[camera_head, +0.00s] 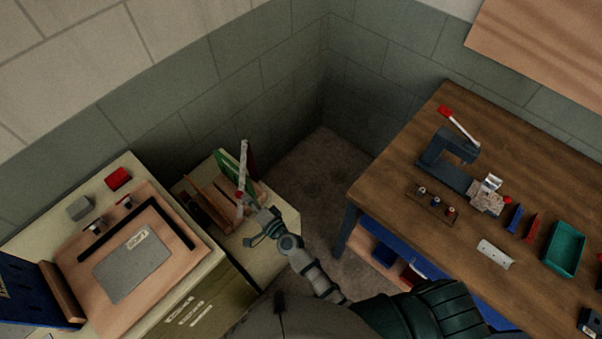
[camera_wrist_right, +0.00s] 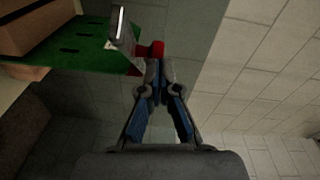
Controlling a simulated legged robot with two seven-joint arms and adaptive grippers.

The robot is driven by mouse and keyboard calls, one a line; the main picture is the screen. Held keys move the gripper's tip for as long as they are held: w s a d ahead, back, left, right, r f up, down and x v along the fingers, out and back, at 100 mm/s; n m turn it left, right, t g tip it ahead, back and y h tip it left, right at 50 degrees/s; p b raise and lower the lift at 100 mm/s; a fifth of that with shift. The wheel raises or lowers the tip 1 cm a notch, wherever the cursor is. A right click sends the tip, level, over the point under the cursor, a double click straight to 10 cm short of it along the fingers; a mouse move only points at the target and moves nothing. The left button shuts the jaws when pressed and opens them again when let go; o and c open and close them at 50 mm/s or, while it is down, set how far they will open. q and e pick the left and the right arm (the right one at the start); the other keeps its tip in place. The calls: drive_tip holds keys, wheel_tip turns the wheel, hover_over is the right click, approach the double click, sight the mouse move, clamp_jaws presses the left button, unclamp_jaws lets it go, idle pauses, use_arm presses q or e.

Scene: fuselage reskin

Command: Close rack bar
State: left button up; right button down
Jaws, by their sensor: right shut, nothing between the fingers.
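The rack bar (camera_head: 243,163) is a pale metal bar that stands up at the rack on the small cabinet, with a red part near its lower end. In the right wrist view the bar (camera_wrist_right: 122,27) comes in from the top, and its red part (camera_wrist_right: 153,50) is just beyond my fingertips. My right gripper (camera_head: 251,206) is beside the lower part of the bar. In the wrist view the right gripper (camera_wrist_right: 158,70) is shut and empty, its tips close to or touching the red part; I cannot tell which. My left gripper is not in view.
A green panel (camera_head: 224,168) stands in the rack; it also shows in the wrist view (camera_wrist_right: 75,47). A cream bench (camera_head: 212,265) with a grey plate (camera_head: 132,265) is at the left. A wooden workbench (camera_head: 385,185) with tools is at the right. Bare floor (camera_head: 310,180) lies between.

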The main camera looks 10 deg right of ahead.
sight(238, 204)
drive_tip(key=a, duration=0.4)
drive_tip(key=shift+w, duration=0.35)
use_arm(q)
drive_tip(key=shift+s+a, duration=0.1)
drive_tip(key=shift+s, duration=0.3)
use_arm(e)
drive_tip(key=shift+a, duration=0.1)
